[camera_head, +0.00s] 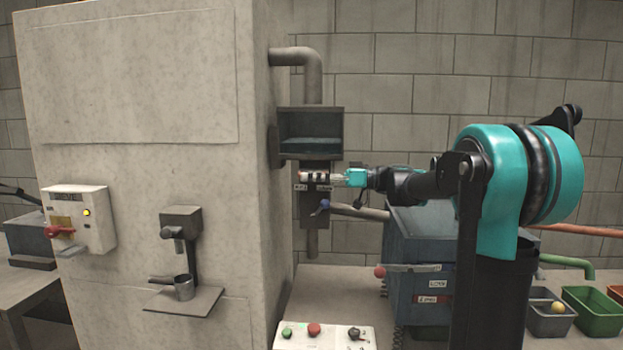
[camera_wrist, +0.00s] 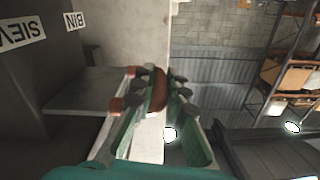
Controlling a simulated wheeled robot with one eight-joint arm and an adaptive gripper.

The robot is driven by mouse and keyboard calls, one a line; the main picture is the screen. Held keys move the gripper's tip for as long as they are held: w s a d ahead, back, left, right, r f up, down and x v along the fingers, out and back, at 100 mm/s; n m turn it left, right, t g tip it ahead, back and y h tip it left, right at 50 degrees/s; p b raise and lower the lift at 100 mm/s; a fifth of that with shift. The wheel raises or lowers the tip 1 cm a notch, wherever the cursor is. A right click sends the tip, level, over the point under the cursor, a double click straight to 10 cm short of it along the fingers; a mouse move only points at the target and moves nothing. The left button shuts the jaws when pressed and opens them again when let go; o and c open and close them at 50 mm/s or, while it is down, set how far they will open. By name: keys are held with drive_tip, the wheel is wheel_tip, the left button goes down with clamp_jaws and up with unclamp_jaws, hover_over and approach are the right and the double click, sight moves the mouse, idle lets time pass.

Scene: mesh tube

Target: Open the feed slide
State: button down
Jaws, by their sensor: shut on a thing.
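The grey feed hopper (camera_head: 311,122) is on the side of the tall concrete-like housing, under a bent pipe. Below it is a dark panel with small labels. My gripper (camera_head: 334,177) reaches in from the right at this panel, just under the hopper. In the wrist view, my gripper's green fingers (camera_wrist: 157,105) are shut on a reddish-brown handle (camera_wrist: 157,88). A flat grey plate (camera_wrist: 85,90) lies beside the handle, close to the dark panel. I cannot tell how far the feed slide is drawn out; my fingers hide part of it.
A lever with a blue knob (camera_head: 325,204) is just below my gripper. A blue box (camera_head: 417,240) and a red-knobbed lever (camera_head: 380,271) stand below my arm. A button panel (camera_head: 322,337) is at the front; a cup (camera_head: 183,287) stands at the left.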

drive_tip(key=s, duration=0.4)
drive_tip(key=shift+s, duration=0.2)
drive_tip(key=c, duration=1.5)
unclamp_jaws()
drive_tip(key=shift+c, duration=0.2)
drive_tip(key=d, duration=1.2)
drive_tip(key=shift+s, duration=0.2)
